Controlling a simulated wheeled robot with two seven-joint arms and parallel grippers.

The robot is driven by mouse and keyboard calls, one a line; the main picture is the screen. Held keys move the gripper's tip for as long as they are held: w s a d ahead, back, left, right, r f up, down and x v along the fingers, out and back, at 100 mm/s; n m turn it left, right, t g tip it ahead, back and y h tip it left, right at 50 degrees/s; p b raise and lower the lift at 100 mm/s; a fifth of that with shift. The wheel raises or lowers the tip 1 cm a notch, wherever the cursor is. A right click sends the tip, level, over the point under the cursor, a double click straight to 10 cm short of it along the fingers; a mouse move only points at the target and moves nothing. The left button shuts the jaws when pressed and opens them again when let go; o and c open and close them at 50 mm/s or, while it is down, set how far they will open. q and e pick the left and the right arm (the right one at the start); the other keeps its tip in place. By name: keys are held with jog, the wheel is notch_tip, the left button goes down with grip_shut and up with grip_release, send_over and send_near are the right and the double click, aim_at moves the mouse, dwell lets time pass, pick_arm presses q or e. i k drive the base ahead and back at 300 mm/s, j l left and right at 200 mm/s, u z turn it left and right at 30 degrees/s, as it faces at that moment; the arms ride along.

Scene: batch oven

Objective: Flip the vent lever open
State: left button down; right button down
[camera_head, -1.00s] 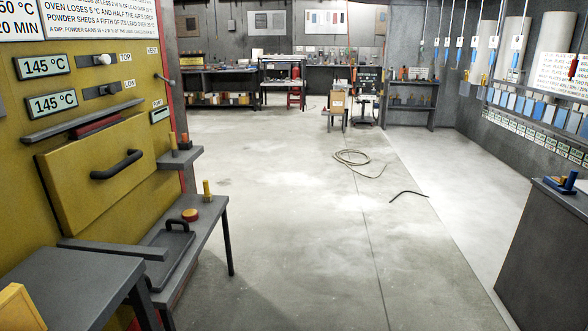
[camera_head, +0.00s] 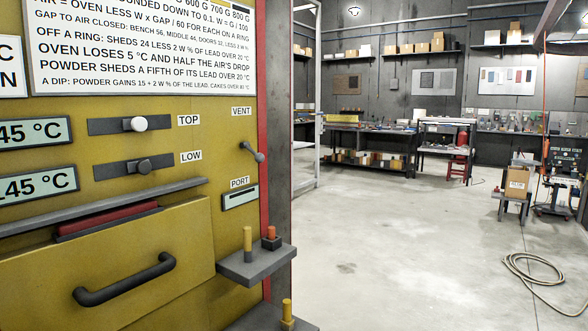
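The vent lever (camera_head: 252,152) is a short grey bar with a rounded knob at its lower right end. It sits on the right part of the yellow oven front (camera_head: 200,230), under the VENT label (camera_head: 242,111), and slants down to the right. The PORT label and its slot (camera_head: 240,197) are just below it. Neither of my grippers shows in the head view.
The TOP slider (camera_head: 138,124) and LOW slider (camera_head: 144,166) are left of the lever. The oven door handle (camera_head: 125,281) sticks out below. A small grey shelf (camera_head: 245,267) with pegs juts out under the port. Open floor (camera_head: 400,240) lies to the right.

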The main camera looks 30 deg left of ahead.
aim_at(259, 157)
jog(key=i+u, duration=0.2)
jog(key=i, duration=0.4)
jog(key=i+u, duration=0.25)
jog(key=i, duration=0.35)
jog(key=i+l+u, duration=0.2)
jog(key=i, duration=0.4)
